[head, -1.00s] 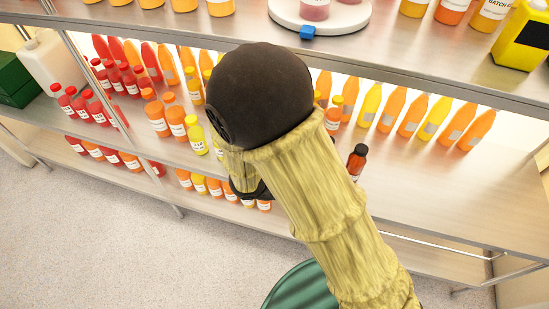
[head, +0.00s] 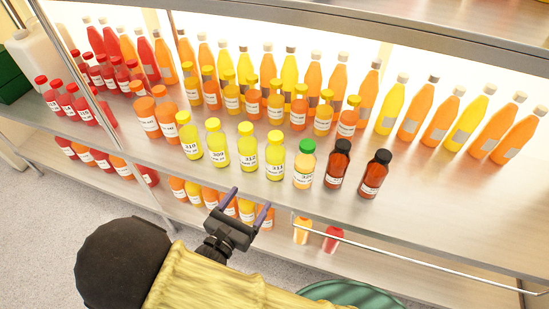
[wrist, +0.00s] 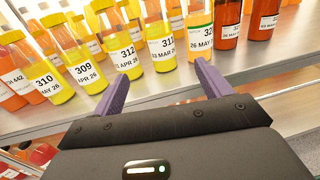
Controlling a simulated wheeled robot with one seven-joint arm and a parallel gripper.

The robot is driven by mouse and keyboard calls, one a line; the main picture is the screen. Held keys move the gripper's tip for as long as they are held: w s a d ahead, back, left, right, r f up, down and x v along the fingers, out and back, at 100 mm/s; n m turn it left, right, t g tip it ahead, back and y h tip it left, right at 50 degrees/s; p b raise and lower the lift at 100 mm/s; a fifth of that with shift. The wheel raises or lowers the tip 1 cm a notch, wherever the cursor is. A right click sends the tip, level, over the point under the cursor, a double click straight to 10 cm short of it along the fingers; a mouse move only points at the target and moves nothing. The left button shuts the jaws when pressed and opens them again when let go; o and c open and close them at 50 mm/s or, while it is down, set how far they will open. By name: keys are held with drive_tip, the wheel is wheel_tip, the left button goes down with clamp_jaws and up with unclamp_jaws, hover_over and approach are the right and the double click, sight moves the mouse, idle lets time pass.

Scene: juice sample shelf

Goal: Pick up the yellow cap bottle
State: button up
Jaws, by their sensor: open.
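Several yellow-cap bottles stand upright in the front row of the middle shelf. In the head view they are bottle 310 (head: 190,146), bottle 309 (head: 217,147), bottle 312 (head: 247,151) and bottle 311 (head: 275,163). The wrist view also shows 310 (wrist: 38,72), 309 (wrist: 78,58), 312 (wrist: 122,48) and 311 (wrist: 160,42), with some tops cut off. My gripper (head: 250,199) is open and empty in front of the shelf edge. In the wrist view its purple fingers (wrist: 161,74) point toward 312 and 311, apart from them.
A green-cap bottle (head: 304,167) and two dark-cap bottles (head: 339,166) (head: 375,176) stand right of 311. Orange and yellow bottles crowd behind. Red-cap bottles (head: 80,104) stand at the left by a shelf post (head: 80,75). The shelf's right front (head: 440,205) is clear.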

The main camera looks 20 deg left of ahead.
sight(271, 168)
drive_tip(key=b+x, duration=0.2)
drive_tip(key=x, duration=1)
drive_tip(key=shift+w+f, duration=0.1)
drive_tip(key=shift+w+d, duration=0.1)
drive_tip(key=shift+b+x, duration=0.95)
drive_tip(key=shift+x, duration=1.6)
drive_tip(key=shift+c, duration=0.5)
drive_tip(key=c, duration=1.1)
drive_tip(key=shift+c, duration=0.2)
